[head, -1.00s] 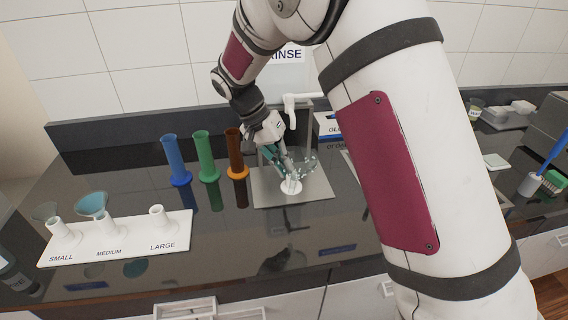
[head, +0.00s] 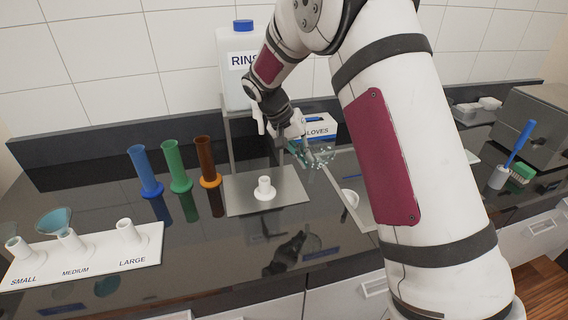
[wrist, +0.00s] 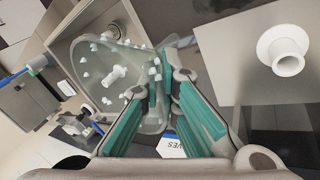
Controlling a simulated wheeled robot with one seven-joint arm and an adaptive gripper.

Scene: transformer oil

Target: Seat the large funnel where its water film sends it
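The large funnel (head: 322,157) is clear glass with many separate pale droplets on its wall. My gripper (head: 305,146) is closed on it and holds it in the air, right of the rinse stand. In the wrist view the funnel (wrist: 118,92) lies tilted, its wall between the teal finger pads (wrist: 165,95), with white beads over it. The white post (head: 264,188) on the rinse tray (head: 235,190) is bare. The white rack (head: 150,240) is labelled SMALL, MEDIUM and LARGE. Its LARGE holder (head: 128,230) is empty; a bluish funnel (head: 53,221) sits at MEDIUM.
Blue (head: 146,170), green (head: 177,166) and brown (head: 207,162) cylinders stand between rack and rinse tray. The rinse bottle (head: 238,75) and glove box (head: 320,127) are behind. A sink (wrist: 65,45) lies below the funnel. A brush (head: 517,145) stands at right.

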